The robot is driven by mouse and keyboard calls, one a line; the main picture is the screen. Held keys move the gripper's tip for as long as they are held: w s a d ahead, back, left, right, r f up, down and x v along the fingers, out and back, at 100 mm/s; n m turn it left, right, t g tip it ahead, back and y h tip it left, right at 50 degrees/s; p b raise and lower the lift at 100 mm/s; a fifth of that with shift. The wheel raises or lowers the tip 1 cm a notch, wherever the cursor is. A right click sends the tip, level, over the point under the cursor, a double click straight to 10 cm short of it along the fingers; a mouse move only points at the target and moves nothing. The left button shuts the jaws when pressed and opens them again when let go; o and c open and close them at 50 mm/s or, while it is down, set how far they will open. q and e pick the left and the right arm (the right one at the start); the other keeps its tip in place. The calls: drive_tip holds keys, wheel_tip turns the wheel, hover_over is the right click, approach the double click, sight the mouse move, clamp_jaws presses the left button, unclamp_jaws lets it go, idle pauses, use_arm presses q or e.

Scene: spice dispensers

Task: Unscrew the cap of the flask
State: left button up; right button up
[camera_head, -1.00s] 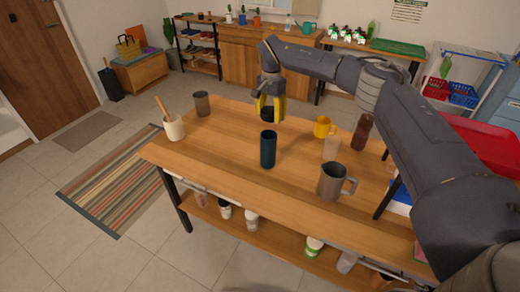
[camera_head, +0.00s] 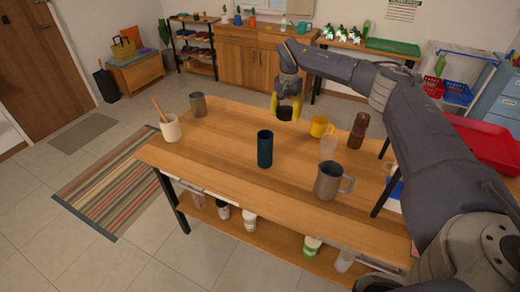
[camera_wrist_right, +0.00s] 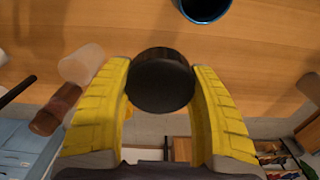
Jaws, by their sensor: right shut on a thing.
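The dark blue flask (camera_head: 264,149) stands upright on the wooden table with its top open and no cap on it. Part of its open rim (camera_wrist_right: 205,8) shows at the top of the right wrist view. My right gripper (camera_head: 287,106), with yellow fingers, is shut on the round black cap (camera_head: 284,113). It holds the cap in the air, above and to the right of the flask and apart from it. In the right wrist view the cap (camera_wrist_right: 161,80) sits between both fingers. My left gripper is not in view.
A grey metal mug (camera_head: 328,181), a clear cup (camera_head: 329,144), a yellow mug (camera_head: 319,126) and a brown bottle (camera_head: 358,130) stand right of the flask. A utensil crock (camera_head: 171,129) and a grey cup (camera_head: 198,104) stand left. The wooden table (camera_head: 220,150) is clear left of the flask.

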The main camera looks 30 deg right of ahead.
sight(283, 154)
drive_tip(key=shift+d+f, duration=0.2)
drive_tip(key=shift+d, duration=0.05)
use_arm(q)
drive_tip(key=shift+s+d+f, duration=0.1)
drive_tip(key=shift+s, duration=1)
use_arm(e)
wheel_tip(283, 154, down, 20)
drive_tip(key=shift+r, duration=0.15)
drive_tip(key=o, duration=1.3)
